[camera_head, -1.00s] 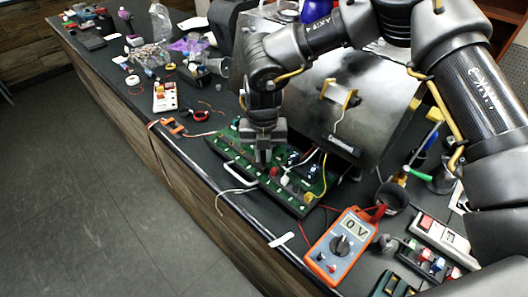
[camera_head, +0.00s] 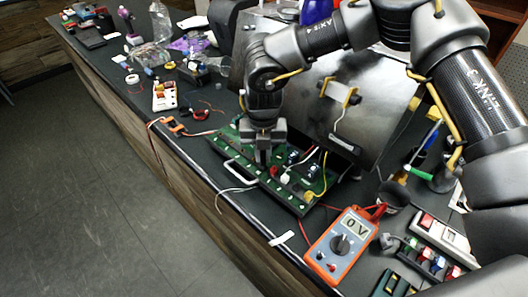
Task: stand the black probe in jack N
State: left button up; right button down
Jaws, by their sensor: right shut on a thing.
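The green board (camera_head: 231,151) lies on the dark bench in a black frame, with small jacks, dark parts and coloured wires on it. My right gripper (camera_head: 264,160) points down over the board's left-centre part and is shut on a thin dark thing, which I take to be the black probe. The fingers hide most of it, and its tip cannot be made out. Jack N cannot be singled out; its label is too small to read. The orange multimeter (camera_head: 341,245) in front of the board shows 0 V. My left gripper is not in view.
A steel brewer housing (camera_head: 290,100) stands behind the board. A dark cup (camera_head: 394,195) and a white-and-red switch strip (camera_head: 439,238) are at the right. An orange clamp (camera_head: 174,126) and a white switch box (camera_head: 164,96) lie to the left. The bench's front edge is close.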

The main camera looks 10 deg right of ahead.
jog(key=c, duration=1.3)
grip_release()
jog(key=shift+c, duration=0.2)
notch_tip(320, 180, up, 9)
jog(key=shift+r+b, duration=0.1)
jog(key=shift+b, duration=1.1)
jog(key=shift+r, duration=0.8)
